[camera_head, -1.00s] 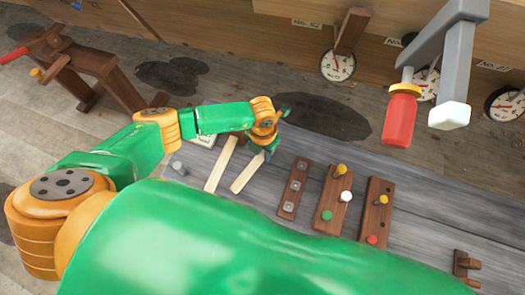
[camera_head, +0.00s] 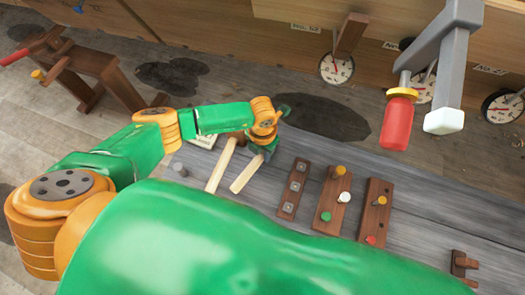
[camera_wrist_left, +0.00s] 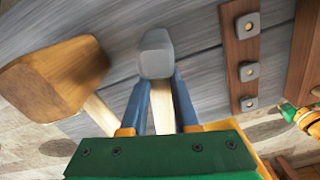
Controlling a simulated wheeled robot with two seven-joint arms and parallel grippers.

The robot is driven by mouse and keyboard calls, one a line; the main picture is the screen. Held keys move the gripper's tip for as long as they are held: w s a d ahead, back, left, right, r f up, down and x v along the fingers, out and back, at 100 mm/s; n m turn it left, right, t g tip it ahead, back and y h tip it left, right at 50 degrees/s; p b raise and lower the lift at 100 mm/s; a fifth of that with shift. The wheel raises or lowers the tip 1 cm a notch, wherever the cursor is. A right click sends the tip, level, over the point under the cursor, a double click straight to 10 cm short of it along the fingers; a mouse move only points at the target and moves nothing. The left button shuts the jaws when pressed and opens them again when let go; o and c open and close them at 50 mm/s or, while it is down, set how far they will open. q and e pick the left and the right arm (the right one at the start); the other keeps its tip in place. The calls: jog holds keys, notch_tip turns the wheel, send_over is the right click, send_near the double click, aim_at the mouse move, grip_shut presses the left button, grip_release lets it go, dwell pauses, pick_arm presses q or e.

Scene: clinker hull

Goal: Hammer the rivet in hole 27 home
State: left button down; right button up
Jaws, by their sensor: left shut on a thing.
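My left gripper (camera_head: 263,153) is shut on a hammer by its pale wooden handle (camera_head: 246,174), low over the grey bench. In the left wrist view the two blue fingers of the left gripper (camera_wrist_left: 161,95) lie either side of the handle, just below the grey hammer head (camera_wrist_left: 156,54). A wooden mallet lies beside it, its handle (camera_head: 220,165) showing in the head view and its brown head (camera_wrist_left: 55,75) in the wrist view. The rivet in hole 27 cannot be made out. My right gripper is not in view.
The grey bench (camera_head: 420,214) holds brown blocks: one with grey squares (camera_head: 294,189), two with coloured pegs (camera_head: 333,200) (camera_head: 375,211). The planked hull (camera_head: 380,55) runs behind, with dial gauges (camera_head: 336,68). A grey clamp with a red handle (camera_head: 398,118) juts out front right.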

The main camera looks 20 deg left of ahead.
pick_arm(q)
jog(key=shift+r, duration=0.2)
notch_tip(320, 180, up, 8)
jog(key=p, duration=0.7)
jog(key=shift+r+p, duration=0.2)
jog(key=shift+p, duration=0.2)
jog(key=c, duration=1.5)
grip_release()
jog(key=shift+f, duration=0.2)
jog(key=shift+c, duration=0.2)
grip_shut()
